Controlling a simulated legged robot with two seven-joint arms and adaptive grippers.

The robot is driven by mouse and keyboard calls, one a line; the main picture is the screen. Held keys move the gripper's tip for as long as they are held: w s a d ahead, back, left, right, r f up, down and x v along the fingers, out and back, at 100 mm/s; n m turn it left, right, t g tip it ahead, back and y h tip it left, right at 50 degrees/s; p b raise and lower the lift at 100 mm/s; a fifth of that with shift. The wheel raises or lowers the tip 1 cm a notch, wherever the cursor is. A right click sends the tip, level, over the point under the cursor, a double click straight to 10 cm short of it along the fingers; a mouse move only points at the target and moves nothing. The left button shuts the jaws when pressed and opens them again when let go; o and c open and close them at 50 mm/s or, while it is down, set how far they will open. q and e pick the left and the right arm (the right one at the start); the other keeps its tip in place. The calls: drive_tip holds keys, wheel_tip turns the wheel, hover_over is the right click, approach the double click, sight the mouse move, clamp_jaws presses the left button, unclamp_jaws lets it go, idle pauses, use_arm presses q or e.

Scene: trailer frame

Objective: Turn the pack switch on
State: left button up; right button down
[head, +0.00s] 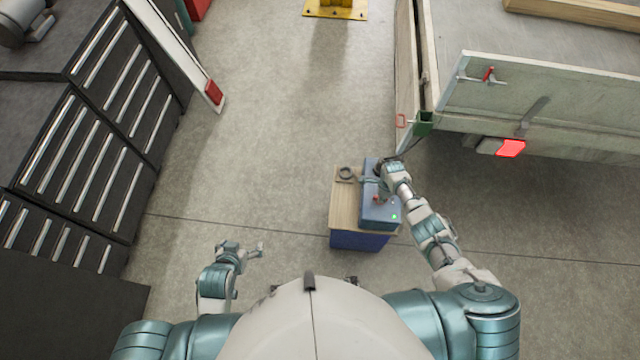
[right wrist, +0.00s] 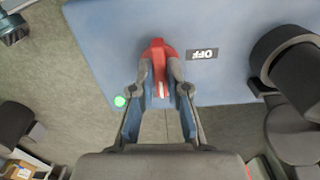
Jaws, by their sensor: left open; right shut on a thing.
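The pack is a blue box (head: 372,216) on a small stand in the head view. Its blue face (right wrist: 120,45) fills the upper part of the right wrist view. A red switch handle (right wrist: 158,52) stands out from that face, and my right gripper (right wrist: 162,80) is shut on it, one finger on each side. An upside-down OFF label (right wrist: 203,54) is just right of the handle. A green light (right wrist: 120,101) glows on the pack; it also shows in the head view (head: 394,216). My left gripper (head: 248,251) is open and empty, left of the stand.
The stand has a wooden top (head: 343,205), with a dark ring (head: 346,173) beside the pack. A trailer (head: 550,100) with a red lamp (head: 511,148) is at the upper right. Dark drawer cabinets (head: 80,160) line the left. The floor between is clear.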

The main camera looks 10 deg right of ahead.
drive_tip(key=shift+s+f, duration=0.1)
drive_tip(key=c, duration=1.1)
unclamp_jaws()
drive_tip(key=shift+r+p, duration=0.8)
drive_tip(key=shift+r, duration=0.1)
wheel_tip(320, 180, up, 4)
drive_tip(key=p, duration=0.4)
drive_tip(key=shift+r+p, duration=0.25)
drive_tip(key=shift+p, duration=0.05)
drive_tip(key=shift+f, duration=0.1)
